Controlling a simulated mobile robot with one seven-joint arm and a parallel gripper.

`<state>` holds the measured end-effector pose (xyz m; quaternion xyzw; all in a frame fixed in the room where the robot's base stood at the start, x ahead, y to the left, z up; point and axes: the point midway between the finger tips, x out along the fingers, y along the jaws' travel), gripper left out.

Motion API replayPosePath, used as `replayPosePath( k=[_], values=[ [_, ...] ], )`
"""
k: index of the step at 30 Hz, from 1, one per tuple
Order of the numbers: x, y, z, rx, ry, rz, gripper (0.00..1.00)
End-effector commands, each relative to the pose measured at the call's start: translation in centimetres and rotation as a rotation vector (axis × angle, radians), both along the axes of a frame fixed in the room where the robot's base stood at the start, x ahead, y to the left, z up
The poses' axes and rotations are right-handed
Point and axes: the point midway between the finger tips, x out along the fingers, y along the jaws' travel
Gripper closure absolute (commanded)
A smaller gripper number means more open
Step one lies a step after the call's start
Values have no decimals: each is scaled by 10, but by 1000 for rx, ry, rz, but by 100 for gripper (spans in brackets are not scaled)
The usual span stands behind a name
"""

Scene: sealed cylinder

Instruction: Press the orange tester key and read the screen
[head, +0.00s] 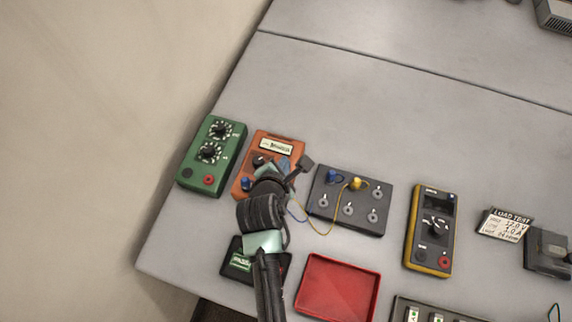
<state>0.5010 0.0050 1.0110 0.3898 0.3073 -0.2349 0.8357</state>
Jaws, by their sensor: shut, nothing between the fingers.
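An orange tester box (288,136) lies on the grey bench at the left, with a pale panel (276,146) near its top; its small lettering is too blurred to read. A dark knob and a blue plug show on its face. My gripper (300,168) is over the right and lower part of the box, shut and empty. It hides part of the box face, and I cannot make out a separate key there. Whether the fingertips touch the box, I cannot tell.
Left is a green box with two dials (208,150); right is a dark terminal block (330,206) with blue and yellow leads. Farther right are a yellow meter (448,232) and a LOAD TEST card (505,224). A red tray (338,288) lies in front.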

Motion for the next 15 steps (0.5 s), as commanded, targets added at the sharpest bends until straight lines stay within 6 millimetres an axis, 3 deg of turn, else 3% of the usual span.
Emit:
replayPosePath(
  k=[15],
  values=[
    [0,0,-8,0,0,0,100]
  ],
)
